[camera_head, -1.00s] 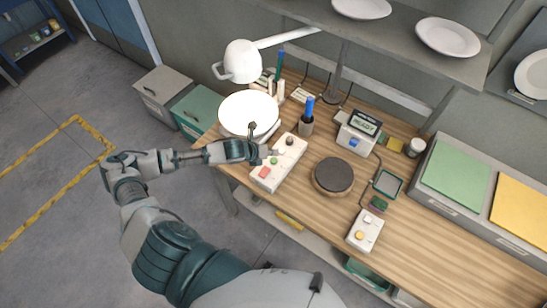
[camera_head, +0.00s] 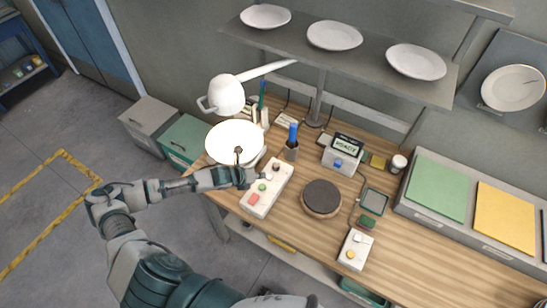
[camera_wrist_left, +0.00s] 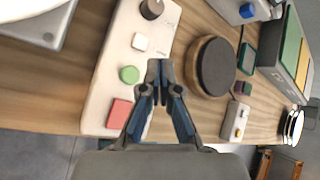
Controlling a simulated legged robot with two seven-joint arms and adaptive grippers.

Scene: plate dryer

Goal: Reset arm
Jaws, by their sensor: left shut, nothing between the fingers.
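My left arm comes in from the left in the head view. Its gripper (camera_head: 250,178) is at the white control box (camera_head: 267,190), close to the box's buttons. In the left wrist view the gripper (camera_wrist_left: 160,68) is shut and empty, its fingertips together. There it appears over the edge of the control box (camera_wrist_left: 108,88), beside the green button (camera_wrist_left: 129,75) and the red button (camera_wrist_left: 119,113). Whether the fingers touch the box cannot be told. My right gripper is not in view.
A white plate (camera_head: 234,136) sits on the dryer behind my gripper, near a white lamp (camera_head: 226,96). A round dark pad (camera_head: 321,196), a small two-button box (camera_head: 354,250) and a "READY" display (camera_head: 346,146) stand on the wooden table (camera_head: 420,235). A shelf (camera_head: 375,68) with plates hangs above.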

